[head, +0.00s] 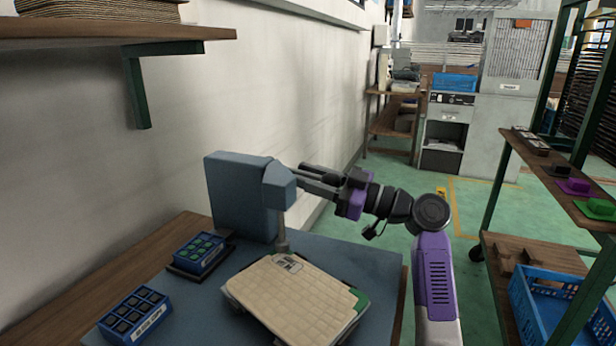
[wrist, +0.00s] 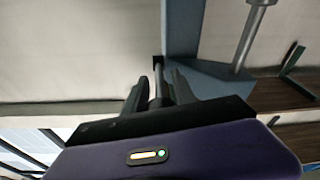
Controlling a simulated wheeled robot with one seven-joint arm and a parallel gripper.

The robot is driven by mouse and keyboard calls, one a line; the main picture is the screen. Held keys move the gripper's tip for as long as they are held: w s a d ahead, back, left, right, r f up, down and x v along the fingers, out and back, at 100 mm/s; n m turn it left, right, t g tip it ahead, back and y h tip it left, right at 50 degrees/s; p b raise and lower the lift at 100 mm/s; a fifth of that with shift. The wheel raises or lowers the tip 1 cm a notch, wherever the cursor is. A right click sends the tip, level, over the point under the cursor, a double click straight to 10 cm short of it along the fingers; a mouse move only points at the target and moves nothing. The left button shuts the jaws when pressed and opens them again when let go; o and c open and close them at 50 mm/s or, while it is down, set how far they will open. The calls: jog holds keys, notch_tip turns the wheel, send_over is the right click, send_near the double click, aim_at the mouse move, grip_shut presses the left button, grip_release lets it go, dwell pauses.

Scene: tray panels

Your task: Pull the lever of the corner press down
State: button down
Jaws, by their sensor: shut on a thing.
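The corner press (head: 238,200) is a blue-grey column with a head (head: 281,185) jutting over the bench. Its metal ram (head: 282,232) points down above the far corner of a cream tray panel (head: 300,305). My gripper (head: 306,181) reaches in from the right beside the press head. In the wrist view my gripper (wrist: 157,88) is shut on the lever (wrist: 157,68), a thin dark rod between its fingers. The ram (wrist: 253,32) shows at upper right there. In the head view the lever is mostly hidden by the fingers and press head.
Two blue boxes of small parts (head: 136,314) (head: 200,252) sit on the bench left of the panel. A wooden shelf (head: 110,38) hangs on the wall at upper left. A rack with a blue crate (head: 548,308) stands at right. Green floor lies clear behind my arm.

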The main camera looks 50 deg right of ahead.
jog(key=shift+w+a+f, duration=0.15)
jog(key=shift+a+f, duration=0.05)
jog(key=shift+f, duration=0.4)
jog(key=c, duration=1.3)
grip_release()
jog(key=shift+o, duration=1.1)
jog(key=shift+r, duration=0.3)
jog(key=shift+d, duration=0.1)
jog(key=v, duration=0.8)
jog(key=shift+p, duration=0.3)
